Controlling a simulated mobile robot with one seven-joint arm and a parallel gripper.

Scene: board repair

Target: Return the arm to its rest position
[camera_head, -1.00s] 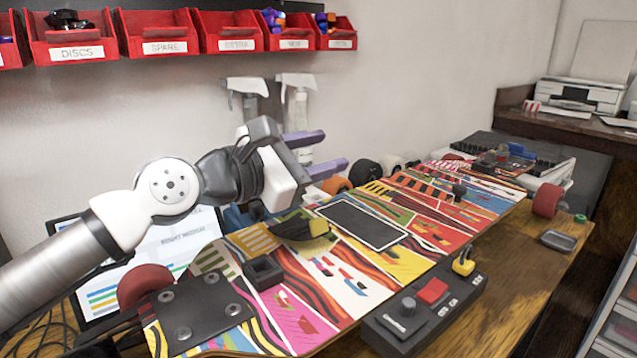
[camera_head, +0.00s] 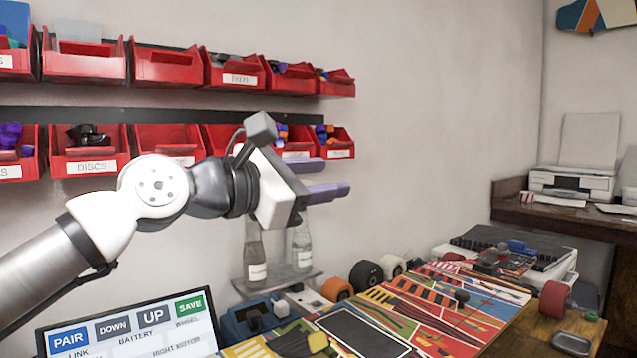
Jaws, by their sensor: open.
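My gripper (camera_head: 318,179) is raised in front of the wall, left of centre. Its two purple fingers point right and stand apart, with nothing between them. My white and grey arm comes in from the lower left. The colourful striped board (camera_head: 447,312) lies on the bench below and to the right of the gripper, well clear of it. A black rectangular panel (camera_head: 362,333) is on the board. A dark piece with a yellow end (camera_head: 303,343) lies near the bottom edge. The near part of the board is out of frame.
Two rows of red bins (camera_head: 90,153) hang on the wall behind my arm. Two spray bottles (camera_head: 255,255) stand on a shelf under the gripper. A screen with buttons (camera_head: 130,328) is below the arm. A printer (camera_head: 572,183) sits at the right. Space right of the gripper is clear.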

